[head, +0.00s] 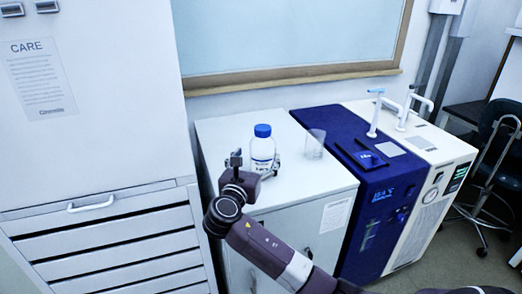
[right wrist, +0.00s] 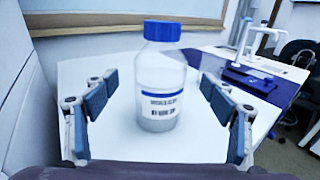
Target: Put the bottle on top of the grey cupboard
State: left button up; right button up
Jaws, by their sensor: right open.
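The bottle (head: 262,153) is clear with a blue cap and a white label. In the right wrist view the bottle (right wrist: 160,88) shows between the two spread blue-padded fingers of the gripper (right wrist: 157,105), with a gap on each side. The cupboard top (right wrist: 110,72) lies under it. My left gripper is not in view.
A clear glass beaker (head: 314,144) stands right of the bottle on the same top. A tall pale cabinet (head: 120,120) rises close on the left. A blue and white instrument (head: 350,135) adjoins on the right. The front right of the cupboard top is clear.

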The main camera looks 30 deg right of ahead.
jog(key=v, duration=0.5)
jog(key=shift+s+a, duration=0.2)
